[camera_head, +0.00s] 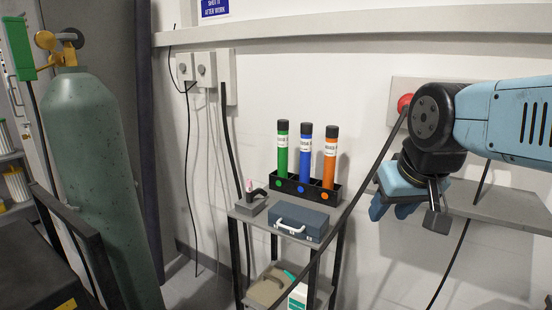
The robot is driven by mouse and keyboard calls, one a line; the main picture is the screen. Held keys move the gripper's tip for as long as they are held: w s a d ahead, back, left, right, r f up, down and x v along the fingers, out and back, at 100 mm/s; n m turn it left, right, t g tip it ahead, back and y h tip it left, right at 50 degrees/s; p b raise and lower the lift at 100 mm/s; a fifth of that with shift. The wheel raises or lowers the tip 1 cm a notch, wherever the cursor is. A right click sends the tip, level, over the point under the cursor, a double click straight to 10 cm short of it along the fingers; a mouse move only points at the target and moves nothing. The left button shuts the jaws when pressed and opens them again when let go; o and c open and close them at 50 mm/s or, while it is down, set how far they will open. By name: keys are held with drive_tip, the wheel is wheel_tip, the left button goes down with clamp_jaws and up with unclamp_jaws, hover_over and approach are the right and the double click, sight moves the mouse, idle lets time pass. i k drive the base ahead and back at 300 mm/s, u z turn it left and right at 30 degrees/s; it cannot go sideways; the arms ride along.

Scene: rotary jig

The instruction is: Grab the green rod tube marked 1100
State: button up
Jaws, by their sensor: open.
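A green rod tube (282,163) with a black cap and a white label stands upright in the left slot of a black rack (317,197). The print on its label is too small to read. A blue tube (305,168) stands in the middle slot and an orange tube (329,172) in the right slot. The rack front has a green, a blue and an orange dot. My gripper (408,210) is open, to the right of the rack and apart from the tubes. Nothing shows between its fingers.
The rack stands on a small shelf stand (255,218), with a dark blue case (297,221) and a small dark tool (252,203) in front. A grey ledge (500,206) lies beside my gripper. A large gas cylinder (95,170) stands at left. A dark diagonal bar crosses the stand's right side.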

sight(282, 125)
drive_tip(key=i, duration=0.9)
drive_tip(key=z, duration=0.05)
